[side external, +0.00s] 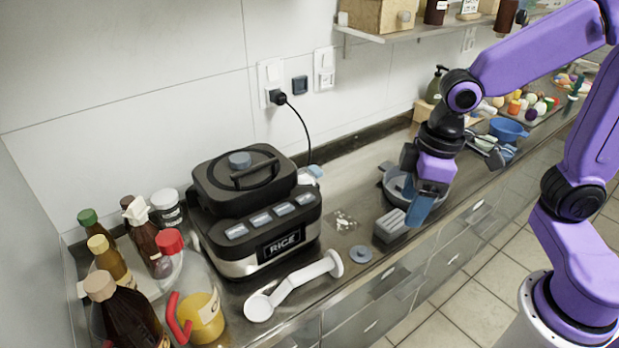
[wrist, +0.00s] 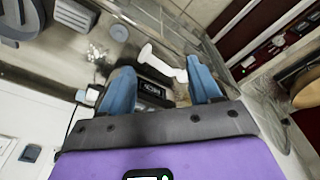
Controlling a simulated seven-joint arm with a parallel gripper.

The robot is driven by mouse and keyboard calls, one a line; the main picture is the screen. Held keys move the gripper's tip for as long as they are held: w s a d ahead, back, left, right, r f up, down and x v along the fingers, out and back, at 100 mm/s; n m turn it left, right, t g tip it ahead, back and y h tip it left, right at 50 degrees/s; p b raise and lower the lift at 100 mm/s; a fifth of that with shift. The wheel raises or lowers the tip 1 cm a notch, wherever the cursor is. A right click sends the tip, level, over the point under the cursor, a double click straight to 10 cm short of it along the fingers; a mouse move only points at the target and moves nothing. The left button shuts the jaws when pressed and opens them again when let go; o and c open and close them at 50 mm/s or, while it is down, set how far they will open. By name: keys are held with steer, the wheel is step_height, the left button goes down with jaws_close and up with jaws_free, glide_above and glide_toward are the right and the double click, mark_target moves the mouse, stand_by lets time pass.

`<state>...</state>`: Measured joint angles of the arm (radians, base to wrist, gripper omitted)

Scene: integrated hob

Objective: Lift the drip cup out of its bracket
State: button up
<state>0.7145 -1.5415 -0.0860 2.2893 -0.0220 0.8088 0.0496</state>
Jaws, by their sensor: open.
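The black and steel rice cooker (side external: 262,240), marked RICE, stands on the counter. A small pale piece with a bluish top (side external: 312,174) sits at its right rear side; it looks like the drip cup, but its bracket cannot be made out. In the wrist view a small white piece (wrist: 88,97) shows left of the fingers, probably the same part. My gripper (side external: 420,212) is open with blue fingers pointing down, well to the right of the cooker, over the grey pan area. In the wrist view my gripper (wrist: 158,72) has nothing between its fingertips; the cooker front (wrist: 153,88) shows beyond.
A white long-handled tool (side external: 295,287) and a grey disc (side external: 360,254) lie before the cooker. A grey pan (side external: 390,178) and ribbed grey block (side external: 390,226) are by my gripper. Bottles (side external: 120,310) crowd the left. A black cord (side external: 303,125) runs from the wall behind the cooker.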

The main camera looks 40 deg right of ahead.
steer(key=w+m+t, duration=0.1)
steer(key=w+m, duration=0.2)
steer(key=w, duration=0.7)
steer(key=m+t, duration=0.2)
steer(key=m, duration=0.4)
glide_toward(315, 169)
steer(key=shift+t+h, duration=0.3)
steer(key=shift+h, duration=0.1)
steer(key=shift+s+a+x, duration=0.1)
steer(key=shift+x, duration=1.4)
steer(key=shift+s+a+x, duration=0.1)
steer(key=shift+x, duration=1.35)
steer(key=shift+s+a+x, duration=0.1)
steer(key=shift+s+x, duration=0.05)
steer(key=shift+x, duration=1.35)
steer(key=shift+f, duration=0.15)
jaws_close()
